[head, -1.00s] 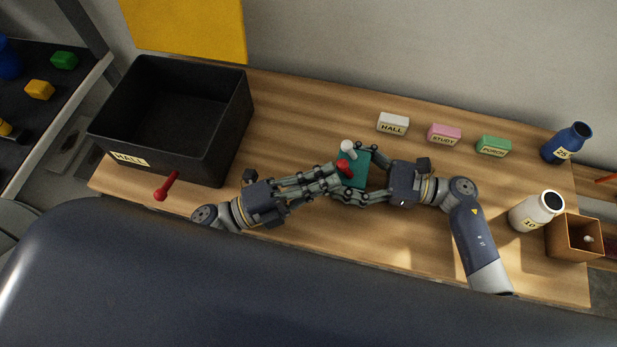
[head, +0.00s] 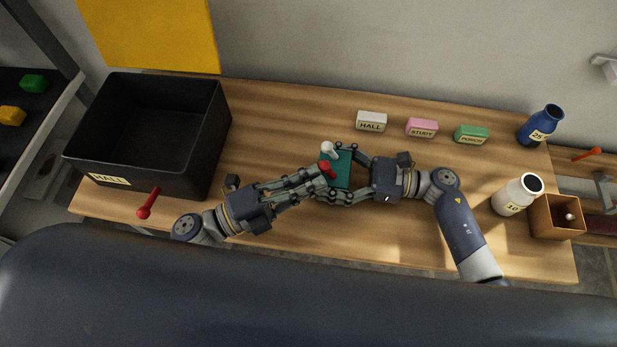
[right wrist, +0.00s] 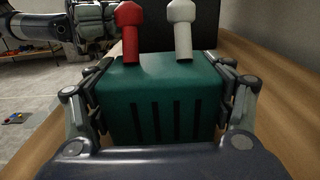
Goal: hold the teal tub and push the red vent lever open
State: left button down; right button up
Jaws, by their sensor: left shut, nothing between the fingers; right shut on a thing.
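The teal tub (head: 341,170) is held above the table in my right gripper (head: 350,172), whose fingers clasp its two sides. The right wrist view shows its slotted teal wall (right wrist: 160,95) between the fingers. Two levers stand up at the tub's top, a red vent lever (right wrist: 130,30) and a white one (right wrist: 183,30). In the head view the red lever (head: 327,168) is beside the fingertips of my left gripper (head: 318,179). My left gripper is shut and empty, left of the tub; whether it touches the lever I cannot tell.
White (head: 371,121), pink (head: 421,128) and green (head: 471,134) labelled blocks line the back. A blue bottle (head: 537,128), white bottle (head: 513,197) and brown box (head: 556,222) are at right.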

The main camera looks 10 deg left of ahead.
pick_arm(q)
jog(key=shift+d+r+m+y, duration=0.15)
jog(key=shift+r+m+y, duration=0.05)
jog(key=shift+m+y, duration=0.1)
jog(key=d+r, duration=0.2)
jog(key=d, duration=0.1)
jog(key=shift+d+m+g+y, duration=0.1)
jog(key=shift+m+g+y, duration=0.2)
jog(key=shift+g+y, duration=0.1)
dwell(0.4)
jog(key=v, duration=1.2)
dwell(0.4)
